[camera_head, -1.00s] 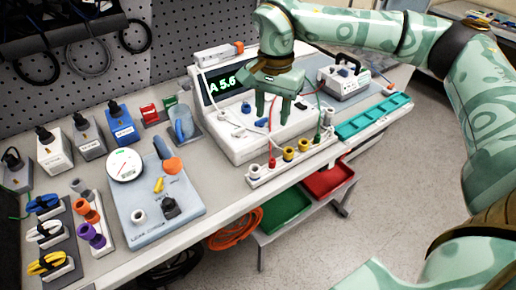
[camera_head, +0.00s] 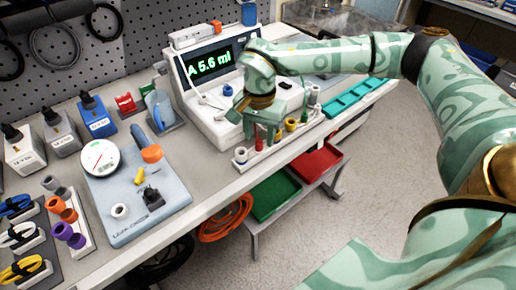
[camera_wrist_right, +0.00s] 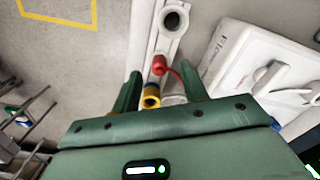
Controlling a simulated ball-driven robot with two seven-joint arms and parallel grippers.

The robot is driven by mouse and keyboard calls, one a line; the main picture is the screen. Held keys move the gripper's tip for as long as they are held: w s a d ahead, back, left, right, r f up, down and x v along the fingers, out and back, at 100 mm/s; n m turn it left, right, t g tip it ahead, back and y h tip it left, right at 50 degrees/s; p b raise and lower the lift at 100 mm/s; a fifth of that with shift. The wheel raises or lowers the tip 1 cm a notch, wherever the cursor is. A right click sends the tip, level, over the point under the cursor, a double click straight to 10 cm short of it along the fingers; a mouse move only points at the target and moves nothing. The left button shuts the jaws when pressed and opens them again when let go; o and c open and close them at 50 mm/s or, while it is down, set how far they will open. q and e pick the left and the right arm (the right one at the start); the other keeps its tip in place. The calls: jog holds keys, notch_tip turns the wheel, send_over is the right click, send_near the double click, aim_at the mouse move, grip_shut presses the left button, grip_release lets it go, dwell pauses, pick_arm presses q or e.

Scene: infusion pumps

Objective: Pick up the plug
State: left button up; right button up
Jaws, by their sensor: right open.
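A white rack (camera_head: 274,148) along the bench's front edge holds a red plug (camera_head: 259,144), yellow plugs (camera_head: 291,125) and a green plug (camera_head: 315,96). My right gripper (camera_head: 261,135) is open, fingers down, over the rack near the red plug. In the right wrist view the red plug (camera_wrist_right: 159,64) and a yellow plug (camera_wrist_right: 151,96) show between the fingers of my right gripper (camera_wrist_right: 160,80), with nothing visibly held. A thin red lead runs from the red plug. Which plug is meant cannot be told. My left gripper is out of view.
The white pump (camera_head: 215,70) with a lit display stands right behind the rack. A teal tray (camera_head: 345,104) lies to the right. Green (camera_head: 275,195) and red (camera_head: 318,162) bins sit below the bench edge. A grey-blue board (camera_head: 135,195) lies to the left.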

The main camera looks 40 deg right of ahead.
notch_tip(320, 180, down, 2)
jog(key=shift+f, duration=0.2)
jog(key=shift+r, duration=0.1)
grip_shut()
